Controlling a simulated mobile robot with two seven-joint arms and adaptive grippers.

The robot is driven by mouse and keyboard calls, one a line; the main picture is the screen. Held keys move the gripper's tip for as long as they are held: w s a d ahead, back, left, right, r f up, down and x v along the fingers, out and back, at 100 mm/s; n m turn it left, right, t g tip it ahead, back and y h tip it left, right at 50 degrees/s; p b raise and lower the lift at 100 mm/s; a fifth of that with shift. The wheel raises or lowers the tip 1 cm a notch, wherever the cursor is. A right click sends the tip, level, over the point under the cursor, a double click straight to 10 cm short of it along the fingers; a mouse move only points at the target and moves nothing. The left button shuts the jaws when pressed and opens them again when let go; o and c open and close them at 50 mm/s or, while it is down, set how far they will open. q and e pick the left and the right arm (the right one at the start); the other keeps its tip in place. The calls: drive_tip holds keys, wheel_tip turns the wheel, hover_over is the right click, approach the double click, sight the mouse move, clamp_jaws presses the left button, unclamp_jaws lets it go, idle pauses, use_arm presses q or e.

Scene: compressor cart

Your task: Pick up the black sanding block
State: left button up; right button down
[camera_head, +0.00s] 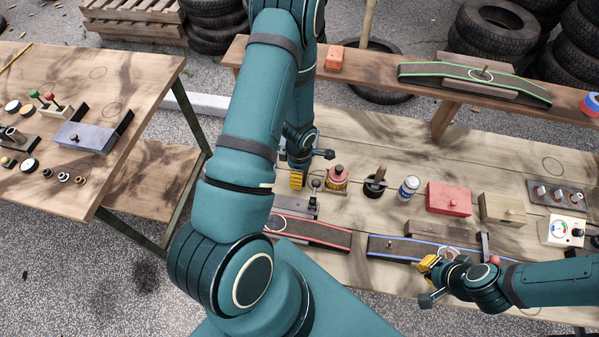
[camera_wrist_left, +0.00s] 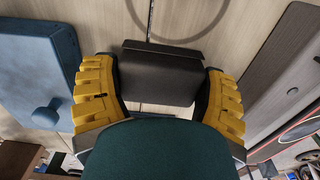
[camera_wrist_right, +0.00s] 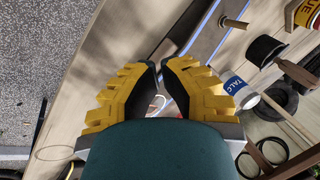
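The black sanding block (camera_wrist_left: 162,78) shows in the left wrist view, dark and boxy with a flat lip along its far edge. My left gripper (camera_wrist_left: 162,85) has one yellow finger on each side of it, the dark pads against its sides. Whether it is clear of the wood is hard to tell. In the head view my left gripper (camera_head: 297,180) is low over the bench, and my left arm hides the block. My right gripper (camera_head: 430,263) is at the bench's front edge; its tips (camera_wrist_right: 158,63) are almost together with nothing between them.
A blue knobbed box (camera_wrist_left: 40,75) lies beside the left gripper. A red-edged strip (camera_head: 315,232) and a blue-edged strip (camera_head: 400,248) lie along the front. A pot (camera_head: 337,180), can (camera_head: 409,187), red box (camera_head: 448,199) and tan box (camera_head: 502,208) stand to the right.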

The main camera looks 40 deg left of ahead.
use_arm(q)
drive_tip(key=shift+c, duration=0.2)
wheel_tip(320, 180, up, 10)
drive_tip(key=shift+r+p, duration=0.1)
drive_tip(key=shift+p, duration=0.3)
drive_tip(key=o, duration=0.6)
drive_tip(key=shift+c, duration=0.2)
drive_tip(key=c, duration=0.5)
